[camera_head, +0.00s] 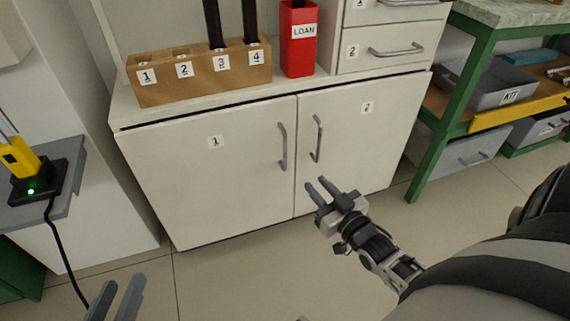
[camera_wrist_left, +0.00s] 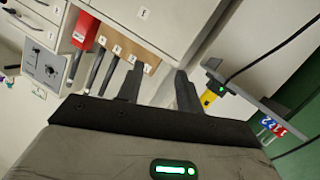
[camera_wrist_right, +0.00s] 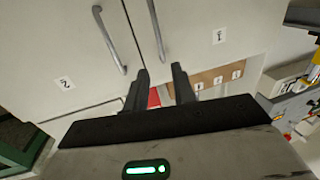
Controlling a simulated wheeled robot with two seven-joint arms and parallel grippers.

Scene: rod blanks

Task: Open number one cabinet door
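The number one cabinet door (camera_head: 210,180) is the left door of the white cabinet and is shut. Its grey bar handle (camera_head: 282,147) stands upright near its right edge. The number two door (camera_head: 360,150) beside it is also shut, with its handle (camera_head: 318,138) near the middle seam. My right gripper (camera_head: 321,190) is open and empty, in front of door two, below the handles. In the right wrist view both handles show beyond its fingers (camera_wrist_right: 160,75), and door one's handle (camera_wrist_right: 156,30) is apart from them. My left gripper (camera_head: 117,296) is open and empty at the lower left, away from the doors.
A wooden block (camera_head: 200,78) with numbered slots and black rods stands on the cabinet top beside a red LOAN bin (camera_head: 298,40). A green-framed bench (camera_head: 430,150) with grey bins is at right. A grey shelf (camera_head: 65,185) with a yellow device is at left. The floor before the doors is clear.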

